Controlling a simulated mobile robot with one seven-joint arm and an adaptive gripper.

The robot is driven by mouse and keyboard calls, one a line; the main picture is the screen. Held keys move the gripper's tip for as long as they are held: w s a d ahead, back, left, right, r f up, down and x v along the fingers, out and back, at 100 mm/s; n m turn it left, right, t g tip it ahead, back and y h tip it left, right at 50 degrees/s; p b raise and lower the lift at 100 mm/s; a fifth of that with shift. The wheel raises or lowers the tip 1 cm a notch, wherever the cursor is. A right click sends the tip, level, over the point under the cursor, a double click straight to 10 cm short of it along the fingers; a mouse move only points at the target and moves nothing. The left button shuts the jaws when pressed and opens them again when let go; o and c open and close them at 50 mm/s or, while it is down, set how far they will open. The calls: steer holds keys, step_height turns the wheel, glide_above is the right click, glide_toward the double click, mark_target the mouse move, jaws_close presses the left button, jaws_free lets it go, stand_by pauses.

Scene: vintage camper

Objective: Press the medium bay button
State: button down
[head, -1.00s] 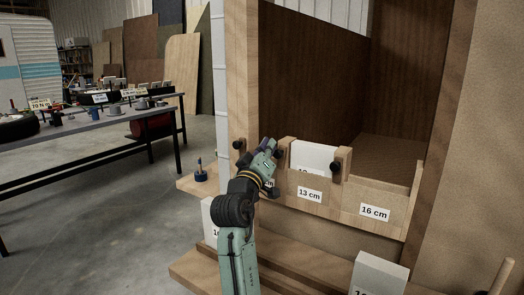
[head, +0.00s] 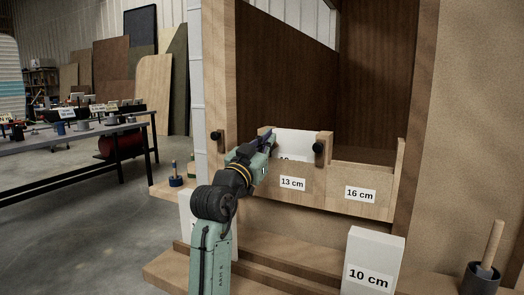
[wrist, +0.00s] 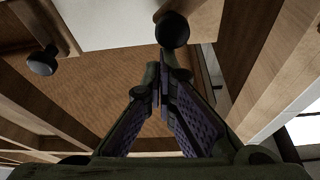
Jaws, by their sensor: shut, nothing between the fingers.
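In the head view, the medium bay is likely the middle bay, with a "13 cm" label (head: 292,183) on its wooden front and a white block (head: 298,144) standing in it. One round black knob (head: 319,147) sits on the post right of the block; another black knob (head: 215,135) is on the far-left post. My gripper (head: 270,139) is shut and empty at the block's left edge, covering part of the left bay. In the wrist view, my shut fingertips (wrist: 160,83) are just below one black knob (wrist: 172,30); a second knob (wrist: 41,62) is left. Contact is unclear.
The right bay has a "16 cm" label (head: 360,194) and looks empty. A white "10 cm" block (head: 374,260) stands on the lower ledge. A dark cup with a wooden stick (head: 482,279) is at lower right. Workbenches stand at left; floor there is open.

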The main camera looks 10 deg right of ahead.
steer(key=s+d+r+m+g+h, duration=0.2)
steer(key=d+r+m, duration=0.1)
steer(key=m, duration=0.3)
steer(key=f+b+v, duration=0.1)
steer(key=b+v, duration=0.1)
steer(key=v, duration=0.8)
steer(key=shift+s+f+b, duration=0.2)
steer(key=shift+f+b, duration=0.05)
steer(key=shift+b, duration=0.1)
